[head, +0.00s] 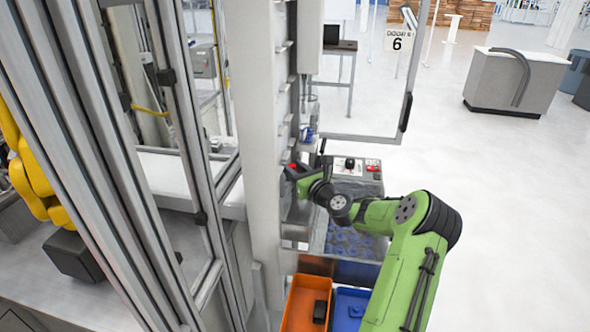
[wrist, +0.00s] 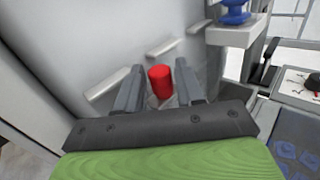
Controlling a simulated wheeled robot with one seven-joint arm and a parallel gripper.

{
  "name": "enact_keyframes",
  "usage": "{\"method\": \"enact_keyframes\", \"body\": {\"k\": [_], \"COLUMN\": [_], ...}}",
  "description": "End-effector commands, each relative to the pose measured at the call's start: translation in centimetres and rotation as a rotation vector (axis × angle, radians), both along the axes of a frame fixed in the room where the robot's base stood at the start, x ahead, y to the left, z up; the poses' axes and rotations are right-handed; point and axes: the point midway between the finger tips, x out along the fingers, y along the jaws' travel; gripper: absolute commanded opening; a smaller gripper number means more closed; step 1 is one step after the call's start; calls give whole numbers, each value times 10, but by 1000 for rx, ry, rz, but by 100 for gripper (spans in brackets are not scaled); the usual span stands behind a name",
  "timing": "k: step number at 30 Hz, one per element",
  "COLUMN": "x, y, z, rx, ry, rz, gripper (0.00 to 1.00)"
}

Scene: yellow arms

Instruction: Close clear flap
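The clear flap (head: 409,78) is a see-through panel in a thin grey frame. It stands swung out to the right of the white column in the head view. It has a black handle (head: 405,112) on its right edge and a sign with a 6 near its top. My gripper (head: 293,172) is left of and below the flap, by the column, apart from the handle. In the wrist view its two fingers (wrist: 160,88) are open, with a red cylinder (wrist: 160,82) showing between them and gaps on both sides. Whether the cylinder is fixed to the wall is unclear.
A control panel (head: 357,168) with a black knob lies under the flap. An orange bin (head: 298,302) and a blue bin (head: 348,306) stand below my arm. Metal posts (head: 150,160) block the left.

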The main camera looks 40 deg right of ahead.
Motion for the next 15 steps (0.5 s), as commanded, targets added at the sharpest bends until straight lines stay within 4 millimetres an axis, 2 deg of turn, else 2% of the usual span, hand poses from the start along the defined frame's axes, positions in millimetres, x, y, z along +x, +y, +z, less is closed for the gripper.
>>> {"method": "enact_keyframes", "body": {"k": [6,13,15], "x": [1,0,0], "y": [0,0,0], "z": [0,0,0], "rx": [0,-1,-1], "ry": [1,1,1], "rz": [0,0,0], "gripper": [37,4,0]}}
